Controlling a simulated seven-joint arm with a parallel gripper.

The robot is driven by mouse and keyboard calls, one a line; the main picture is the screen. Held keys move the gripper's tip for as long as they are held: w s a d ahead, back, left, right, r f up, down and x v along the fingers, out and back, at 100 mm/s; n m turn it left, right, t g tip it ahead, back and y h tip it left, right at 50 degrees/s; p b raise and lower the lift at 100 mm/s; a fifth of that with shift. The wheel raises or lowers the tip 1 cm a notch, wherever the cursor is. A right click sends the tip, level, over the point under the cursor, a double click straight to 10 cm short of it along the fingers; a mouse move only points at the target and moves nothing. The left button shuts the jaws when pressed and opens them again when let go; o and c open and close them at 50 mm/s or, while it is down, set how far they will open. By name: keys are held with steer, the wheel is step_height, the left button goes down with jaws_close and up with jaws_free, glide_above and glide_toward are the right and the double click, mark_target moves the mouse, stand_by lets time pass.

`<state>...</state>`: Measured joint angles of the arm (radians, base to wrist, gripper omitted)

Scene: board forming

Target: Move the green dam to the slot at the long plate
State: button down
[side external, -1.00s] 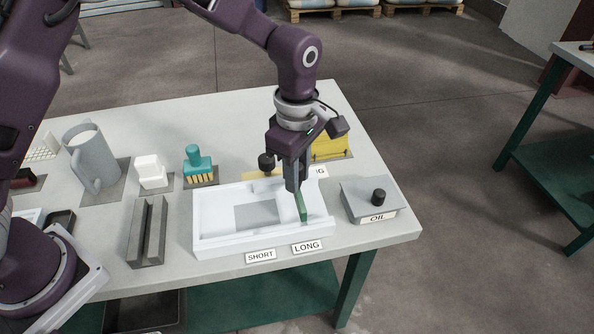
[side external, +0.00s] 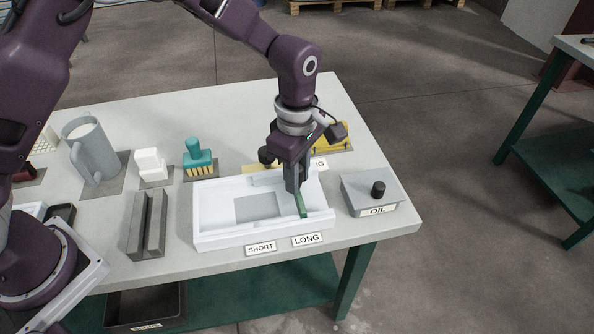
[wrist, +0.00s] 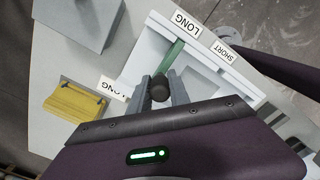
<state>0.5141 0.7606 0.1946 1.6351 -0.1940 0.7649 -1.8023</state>
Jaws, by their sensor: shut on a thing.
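The green dam (side external: 301,206) is a thin upright strip inside the white tray-like mould (side external: 212,240), at its right part, near the LONG plate (side external: 307,240). My gripper (side external: 294,188) is shut on the dam from above. In the wrist view the dam (wrist: 172,57) extends from between the fingers (wrist: 158,92) toward the LONG plate (wrist: 186,24). The dam's lower edge sits low in the mould; I cannot tell whether it is fully in a slot. The SHORT plate (side external: 261,248) stands left of the LONG plate.
A grey box marked OIL (side external: 370,193) stands close to the mould's right. A grey channel block (side external: 147,225) is at its left. A teal-handled brush (side external: 199,160), white blocks (side external: 150,165) and a grey jug (side external: 90,150) stand behind. A yellow piece (side external: 333,138) lies behind my gripper.

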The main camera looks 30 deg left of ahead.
steer(key=shift+f, duration=0.35)
steer(key=c, duration=1.1)
jaws_free()
steer(key=shift+c, duration=0.2)
step_height(320, 180, up, 7)
steer(key=shift+r, duration=0.1)
